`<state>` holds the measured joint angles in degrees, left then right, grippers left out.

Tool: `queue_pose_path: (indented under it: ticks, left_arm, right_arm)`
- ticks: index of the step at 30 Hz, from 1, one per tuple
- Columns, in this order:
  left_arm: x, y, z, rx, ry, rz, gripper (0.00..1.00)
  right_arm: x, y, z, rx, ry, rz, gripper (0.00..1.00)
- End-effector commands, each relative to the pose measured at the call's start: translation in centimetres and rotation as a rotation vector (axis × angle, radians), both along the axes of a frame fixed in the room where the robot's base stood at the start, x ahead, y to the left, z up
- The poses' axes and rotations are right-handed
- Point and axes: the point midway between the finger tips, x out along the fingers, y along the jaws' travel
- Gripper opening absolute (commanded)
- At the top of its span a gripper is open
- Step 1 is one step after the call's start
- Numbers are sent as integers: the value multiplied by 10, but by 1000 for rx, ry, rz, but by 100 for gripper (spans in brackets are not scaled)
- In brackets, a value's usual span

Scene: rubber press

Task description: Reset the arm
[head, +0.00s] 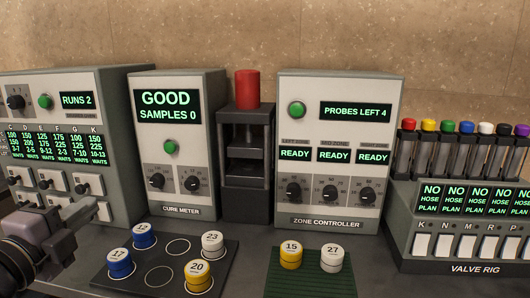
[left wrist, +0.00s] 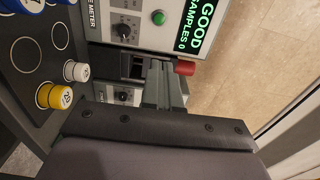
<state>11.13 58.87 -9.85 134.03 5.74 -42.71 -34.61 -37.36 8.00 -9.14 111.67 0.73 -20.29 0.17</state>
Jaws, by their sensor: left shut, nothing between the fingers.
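My left gripper (head: 88,204) is at the lower left in the head view, in front of the left machine's lower switches. It is shut and empty. In the left wrist view its closed fingers (left wrist: 160,82) stick up beyond the dark wrist edge, with the press and its red top behind them. It touches no puck that I can see. My right gripper is not in view. The press (head: 246,150) with its red top (head: 247,88) stands between the cure meter (head: 180,110) and the zone controller (head: 340,115).
A dark tray (head: 160,252) holds blue pucks 17 (head: 119,263) and 12 (head: 143,236), white 23 (head: 213,244) and yellow 20 (head: 198,276). A green mat (head: 311,281) holds yellow 15 (head: 291,255) and white 27 (head: 332,258). The valve rig (head: 473,268) stands right.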

Motion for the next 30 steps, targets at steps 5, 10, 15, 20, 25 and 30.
queue_pose_path:
  ticks: [5, 10, 15, 20, 25, 30]
  left_arm:
    - [2, -7, -74, -237, 146, -2, 0]
    - [-13, -20, -162, -520, 313, 35, 0]
    - [-56, -40, -262, -848, 498, 134, 0]
    - [-115, -65, -341, -1131, 642, 273, 0]
    - [-167, -87, -388, -1328, 728, 399, 0]
    - [-187, -95, -403, -1400, 753, 451, 0]
  right_arm:
    - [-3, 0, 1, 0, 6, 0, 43]
    - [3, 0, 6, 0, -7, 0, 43]
    - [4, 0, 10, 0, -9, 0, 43]
    - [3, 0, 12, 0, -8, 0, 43]
    - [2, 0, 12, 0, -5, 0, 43]
    - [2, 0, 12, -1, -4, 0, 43]
